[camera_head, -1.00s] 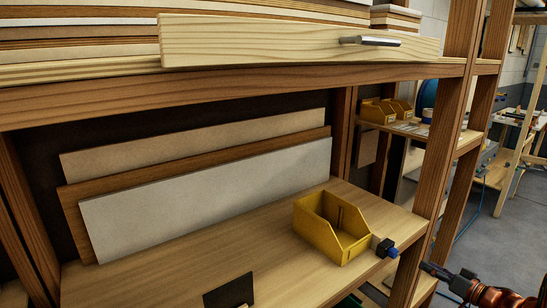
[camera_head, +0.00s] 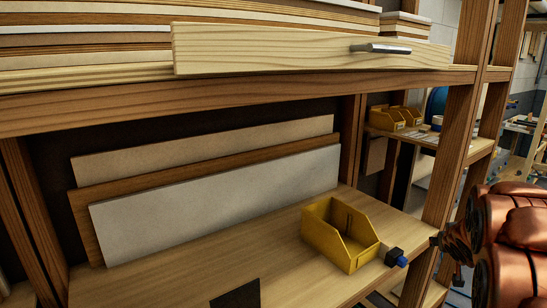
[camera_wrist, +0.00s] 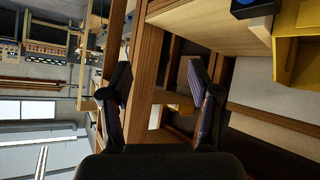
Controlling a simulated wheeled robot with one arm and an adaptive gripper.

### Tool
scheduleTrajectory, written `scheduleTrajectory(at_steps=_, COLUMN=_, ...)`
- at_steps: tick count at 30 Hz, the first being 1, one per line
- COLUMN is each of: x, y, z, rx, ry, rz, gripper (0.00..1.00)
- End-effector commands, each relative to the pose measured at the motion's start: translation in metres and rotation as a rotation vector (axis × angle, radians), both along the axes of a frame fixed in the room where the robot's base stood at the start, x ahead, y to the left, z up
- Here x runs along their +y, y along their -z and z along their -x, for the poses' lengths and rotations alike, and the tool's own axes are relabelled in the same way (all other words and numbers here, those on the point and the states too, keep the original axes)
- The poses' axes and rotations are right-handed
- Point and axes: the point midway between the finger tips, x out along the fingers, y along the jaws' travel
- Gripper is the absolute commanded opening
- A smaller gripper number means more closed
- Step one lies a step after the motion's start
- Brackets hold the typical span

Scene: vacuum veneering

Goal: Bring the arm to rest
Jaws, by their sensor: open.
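My gripper (camera_wrist: 158,75) shows in the wrist view with its two dark fingers spread apart and nothing between them. A wooden shelf post (camera_wrist: 150,60) stands beyond the gap between the fingers. In the head view my copper-coloured arm is at the right edge, in front of the rack's right post (camera_head: 452,165). The gripper's fingers cannot be made out clearly there.
A yellow bin (camera_head: 340,235) and a small black and blue object (camera_head: 396,257) sit near the right end of the lower shelf (camera_head: 180,285). Panels (camera_head: 220,205) lean at the back. A pale board with a metal bar (camera_head: 270,50) lies above.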

Motion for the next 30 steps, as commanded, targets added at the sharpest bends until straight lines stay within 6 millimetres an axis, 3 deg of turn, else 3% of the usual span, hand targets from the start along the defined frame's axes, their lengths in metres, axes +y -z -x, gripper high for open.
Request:
scheduleTrajectory(at_steps=6, x=0.051, y=-0.009, z=0.055, rx=0.159, ry=0.075, rz=-0.012, gripper=0.62)
scheduleTrajectory(at_steps=14, x=0.128, y=-0.001, z=0.139, rx=0.386, ry=0.098, rz=-0.09, gripper=0.62)
scheduleTrajectory(at_steps=24, x=0.249, y=0.019, z=0.276, rx=0.733, ry=-0.018, rz=-0.247, gripper=0.62)
scheduleTrajectory(at_steps=30, x=0.31, y=0.024, z=0.358, rx=0.927, ry=-0.143, rz=-0.333, gripper=0.62)
